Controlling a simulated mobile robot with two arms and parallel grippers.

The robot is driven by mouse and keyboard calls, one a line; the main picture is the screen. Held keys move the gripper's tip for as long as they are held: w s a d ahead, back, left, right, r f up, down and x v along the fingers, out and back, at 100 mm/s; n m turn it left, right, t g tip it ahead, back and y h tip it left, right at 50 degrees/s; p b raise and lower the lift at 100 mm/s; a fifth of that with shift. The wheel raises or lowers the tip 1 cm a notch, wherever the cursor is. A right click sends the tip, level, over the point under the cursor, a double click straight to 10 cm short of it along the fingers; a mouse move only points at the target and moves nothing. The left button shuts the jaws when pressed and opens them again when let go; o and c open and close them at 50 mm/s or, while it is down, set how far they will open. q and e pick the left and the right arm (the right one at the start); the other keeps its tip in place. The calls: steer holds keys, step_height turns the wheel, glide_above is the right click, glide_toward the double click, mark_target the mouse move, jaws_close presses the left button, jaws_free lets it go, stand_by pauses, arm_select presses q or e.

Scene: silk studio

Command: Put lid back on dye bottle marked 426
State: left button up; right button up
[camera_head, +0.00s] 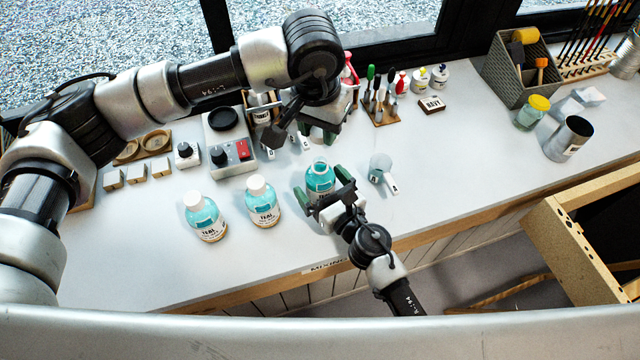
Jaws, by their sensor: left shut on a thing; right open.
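An uncapped bottle of teal dye (320,173) stands upright on the white worktop. My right gripper (319,187) is open, its green-tipped fingers on either side of this bottle; whether they touch it I cannot tell. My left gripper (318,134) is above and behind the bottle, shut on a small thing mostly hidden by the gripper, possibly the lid. Two similar bottles with white lids, a middle one (263,205) and a left one (205,219), stand to the left. Their labels read TEAL; the numbers are too small to read.
A small glass beaker (379,166) and a white tag (392,184) are right of the bottle. A scale with a red switch (231,152) stands behind left. A yellow-lidded jar (532,113) and metal cup (568,139) are far right. The worktop between is clear.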

arm_select(q)
steer(key=shift+f, duration=0.1)
arm_select(e)
steer(key=c, duration=1.4)
arm_select(q)
steer(key=shift+f, duration=2.4)
arm_select(e)
steer(key=shift+o, duration=0.2)
arm_select(q)
steer(key=shift+f, duration=0.15)
steer(key=shift+f, duration=0.75)
steer(key=shift+f, duration=0.55)
arm_select(e)
jaws_close()
arm_select(q)
steer(key=m, duration=0.6)
steer(key=shift+m+h, duration=0.3)
